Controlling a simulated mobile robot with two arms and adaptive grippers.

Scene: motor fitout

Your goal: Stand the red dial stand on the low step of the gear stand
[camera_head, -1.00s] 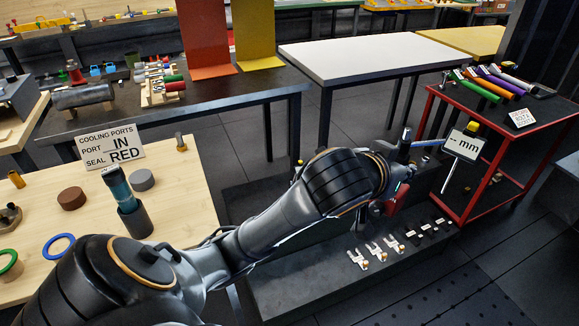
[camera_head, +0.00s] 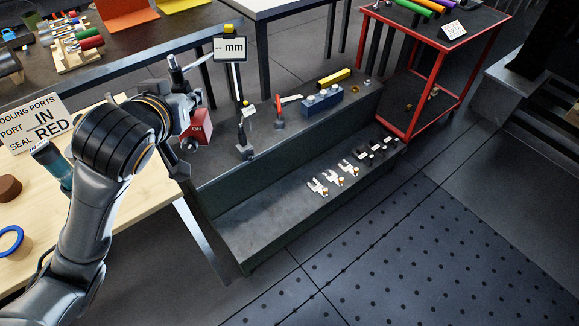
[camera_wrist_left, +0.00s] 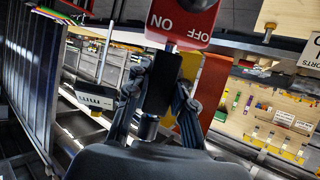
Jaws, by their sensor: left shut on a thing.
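The red dial stand (camera_head: 197,128) has a red block base with ON lettering and hangs from my left gripper (camera_head: 184,98). In the left wrist view its red block (camera_wrist_left: 182,18) shows ON and OFF, and my left gripper (camera_wrist_left: 160,100) is shut on its dark post. The gear stand (camera_head: 235,180) is a dark two-level bench. Its low step (camera_head: 285,220) is on the near side, below the upper level. The red dial stand appears at the left end of the gear stand, held clear of the low step. My right gripper is out of view.
A "-- mm" display (camera_head: 230,48) on a post, a red-handled tool (camera_head: 279,112) and a blue block (camera_head: 322,103) stand on the upper level. Several pale forked parts (camera_head: 340,178) and dark ones line the low step; its near left part is bare. A red cart (camera_head: 405,95) stands behind right.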

